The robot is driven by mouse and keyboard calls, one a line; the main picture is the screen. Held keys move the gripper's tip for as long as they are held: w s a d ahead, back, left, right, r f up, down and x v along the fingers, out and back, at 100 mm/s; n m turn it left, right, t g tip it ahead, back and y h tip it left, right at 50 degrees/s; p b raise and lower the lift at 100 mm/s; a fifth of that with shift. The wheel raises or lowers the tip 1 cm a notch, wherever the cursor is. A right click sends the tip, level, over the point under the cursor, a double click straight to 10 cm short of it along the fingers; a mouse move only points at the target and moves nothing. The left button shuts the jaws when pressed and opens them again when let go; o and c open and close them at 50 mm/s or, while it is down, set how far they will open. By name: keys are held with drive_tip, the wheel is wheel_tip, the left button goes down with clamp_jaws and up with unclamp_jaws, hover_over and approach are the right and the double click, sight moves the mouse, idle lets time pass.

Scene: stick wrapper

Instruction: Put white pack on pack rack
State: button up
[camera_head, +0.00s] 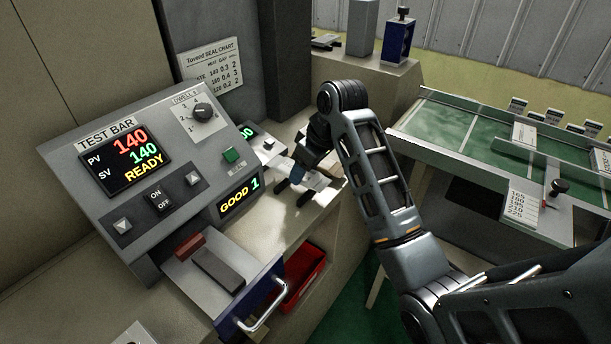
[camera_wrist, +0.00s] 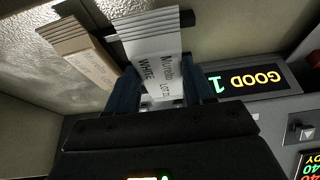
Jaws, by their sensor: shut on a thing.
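The white pack (camera_wrist: 158,62) is a flat pale packet with printed text reading "WHITE" and a ridged end. My gripper (camera_wrist: 165,92) is shut on it, with one dark finger on each side in the wrist view. In the head view my gripper (camera_head: 296,182) is low over the counter beside the test bar machine, and the white pack (camera_head: 318,182) shows in part beyond it. I cannot tell whether the pack touches the counter. No pack rack can be made out with certainty.
A tan pack (camera_wrist: 82,52) lies close beside the white one. The grey test bar machine (camera_head: 150,150) stands left of my gripper, its display reading GOOD 1. A red bin (camera_head: 305,278) sits below. A green-topped table (camera_head: 440,122) with several upright cards is at right.

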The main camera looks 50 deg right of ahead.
sight(307, 174)
drive_tip(key=shift+f, duration=1.35)
drive_tip(key=shift+f, duration=0.15)
drive_tip(key=o, duration=1.1)
drive_tip(key=p+v, duration=0.1)
drive_tip(key=v, duration=1)
drive_tip(key=shift+w, duration=0.2)
drive_tip(key=shift+p+v, duration=0.8)
drive_tip(key=shift+s+f, duration=0.1)
